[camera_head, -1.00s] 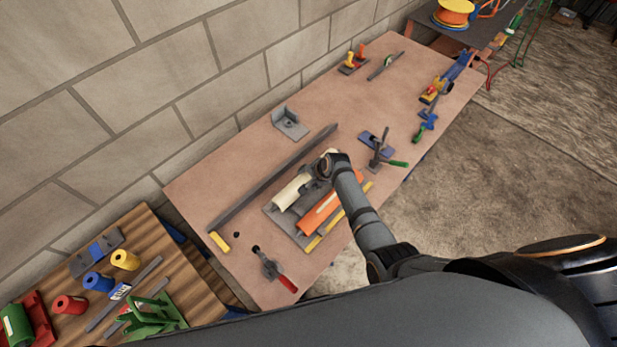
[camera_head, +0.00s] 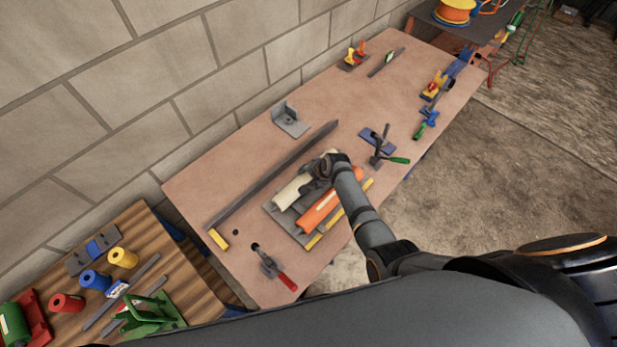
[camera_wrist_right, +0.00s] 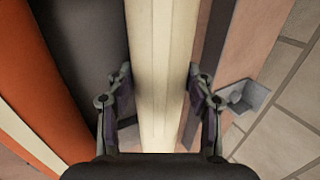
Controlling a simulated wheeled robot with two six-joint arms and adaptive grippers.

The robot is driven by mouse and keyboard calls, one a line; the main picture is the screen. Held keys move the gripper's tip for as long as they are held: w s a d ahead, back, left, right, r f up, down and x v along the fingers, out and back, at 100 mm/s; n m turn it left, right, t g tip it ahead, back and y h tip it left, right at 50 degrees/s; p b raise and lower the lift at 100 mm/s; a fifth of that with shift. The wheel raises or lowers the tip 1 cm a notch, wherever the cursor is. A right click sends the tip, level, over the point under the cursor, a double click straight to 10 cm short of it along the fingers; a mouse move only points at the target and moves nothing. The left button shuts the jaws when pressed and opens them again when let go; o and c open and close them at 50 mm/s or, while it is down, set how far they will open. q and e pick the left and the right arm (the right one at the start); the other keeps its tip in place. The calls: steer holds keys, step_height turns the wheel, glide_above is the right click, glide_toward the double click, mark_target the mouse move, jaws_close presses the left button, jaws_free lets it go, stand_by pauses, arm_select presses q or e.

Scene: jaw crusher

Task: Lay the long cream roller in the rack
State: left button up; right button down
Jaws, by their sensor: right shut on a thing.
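The long cream roller (camera_head: 292,191) lies along the grey rack (camera_head: 276,211) on the brown table, beside an orange roller (camera_head: 318,211). My right gripper (camera_head: 322,170) is at the roller's far part and hides some of it. In the right wrist view the cream roller (camera_wrist_right: 160,60) runs between the two fingers of my right gripper (camera_wrist_right: 160,100), which is shut on it. Whether the roller touches the rack underneath cannot be told. My left gripper is not in view.
A long dark bar (camera_head: 270,178) lies behind the rack. A grey angle bracket (camera_head: 290,119), a blue clamp (camera_head: 377,141) and a red-handled clamp (camera_head: 273,270) are nearby. A wooden side table (camera_head: 190,290) holds coloured cylinders.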

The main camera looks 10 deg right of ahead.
steer(key=c, duration=0.6)
jaws_free()
steer(key=shift+r, duration=0.1)
steer(key=shift+o, duration=0.8)
steer(key=shift+s, duration=0.1)
steer(key=v, duration=1.2)
